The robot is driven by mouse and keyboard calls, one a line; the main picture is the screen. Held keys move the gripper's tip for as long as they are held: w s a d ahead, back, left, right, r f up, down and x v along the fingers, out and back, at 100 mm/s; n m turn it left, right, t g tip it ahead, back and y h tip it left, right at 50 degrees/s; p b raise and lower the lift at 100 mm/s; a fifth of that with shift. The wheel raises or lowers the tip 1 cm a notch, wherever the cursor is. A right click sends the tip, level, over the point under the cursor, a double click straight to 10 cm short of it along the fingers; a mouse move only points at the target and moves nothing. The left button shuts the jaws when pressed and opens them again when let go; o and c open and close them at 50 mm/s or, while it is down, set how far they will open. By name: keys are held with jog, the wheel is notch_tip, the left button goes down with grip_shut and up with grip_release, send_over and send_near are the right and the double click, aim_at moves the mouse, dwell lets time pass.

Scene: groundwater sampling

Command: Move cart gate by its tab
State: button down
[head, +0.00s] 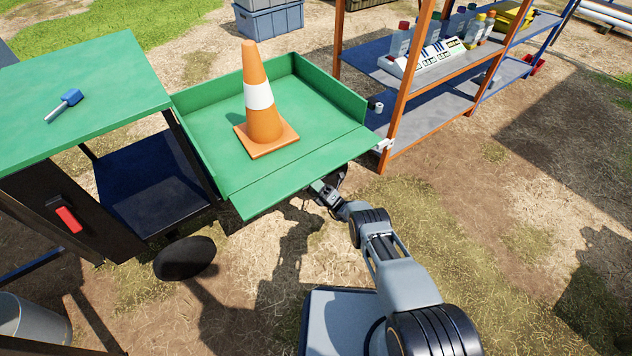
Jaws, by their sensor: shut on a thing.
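The green cart (205,125) has raised walls at its back and right. Its gate (300,178) is a green panel along the near edge, lying lowered and roughly level with the cart bed. My gripper (322,188) is at the gate's outer edge, near the middle, partly under the panel. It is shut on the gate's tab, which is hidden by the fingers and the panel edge.
An orange and white cone (260,105) stands upright on the cart bed. An orange-framed shelf (430,120) with bottles stands close at right. The ground at lower right is open.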

jog(key=shift+s+f, duration=0.1)
jog(key=shift+f, duration=0.05)
jog(key=c, duration=1.1)
grip_release()
jog(key=shift+c, duration=0.2)
jog(key=shift+d, duration=0.15)
